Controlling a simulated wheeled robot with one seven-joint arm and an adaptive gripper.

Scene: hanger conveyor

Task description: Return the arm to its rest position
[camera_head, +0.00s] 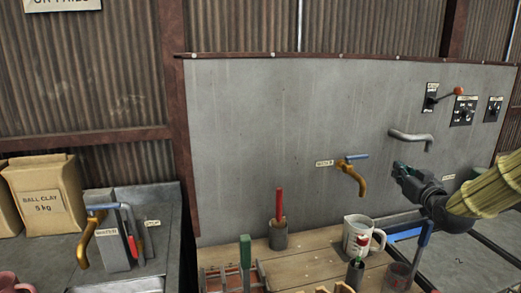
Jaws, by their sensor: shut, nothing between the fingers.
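My gripper (399,170) is at the right of the head view, dark grey, at the end of my arm with its straw-yellow sleeve (488,193). It points left, in front of the grey wall panel (270,120), and is shut and empty. It is above the right end of the wooden table. A grey wall spout (412,136) shows just above it. A brass tap with a blue lever (350,177) is to its left. How far my gripper is from the panel is hard to tell.
A white mug (361,235), a cup with a red-handled tool (278,232) and a green-handled tool (245,252) stand on the table (312,245). A blue-handled lever (424,236) rises below my gripper. Clay bags (47,194) stand left.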

